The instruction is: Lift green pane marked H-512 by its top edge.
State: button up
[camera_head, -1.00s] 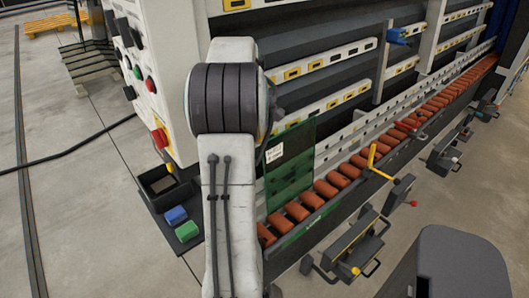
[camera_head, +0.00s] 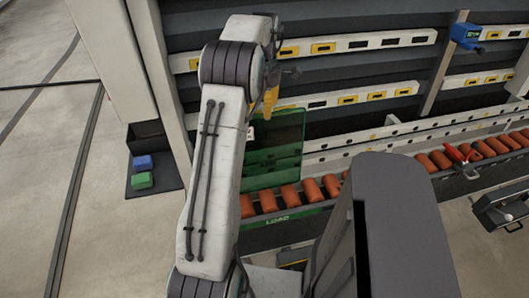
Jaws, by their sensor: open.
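A green see-through pane (camera_head: 285,150) stands upright on the roller conveyor (camera_head: 318,190), leaning toward the washer. Its left side is partly hidden behind my arm. A bit of its white label (camera_head: 251,134) shows beside the arm, and no marking can be read. My arm reaches up in front of the pane. A yellow part, which looks like a finger of my gripper (camera_head: 270,103), hangs near the pane's top left edge.
The washer's slatted frame (camera_head: 365,43) rises behind the pane. A blue clamp (camera_head: 466,35) is at the upper right, and a red-handled tool (camera_head: 458,158) lies over the rollers. Blue (camera_head: 142,162) and green (camera_head: 142,181) blocks sit on a dark tray at left. Floor at far left is clear.

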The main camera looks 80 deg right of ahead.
aim_at(266, 123)
jog(key=shift+s+d+f, duration=0.1)
jog(key=shift+s+f, duration=0.05)
jog(key=shift+f, duration=1.7)
jog(key=shift+s+f, duration=0.1)
jog(key=shift+f, duration=1.7)
grip_shut()
jog(key=shift+r, duration=0.15)
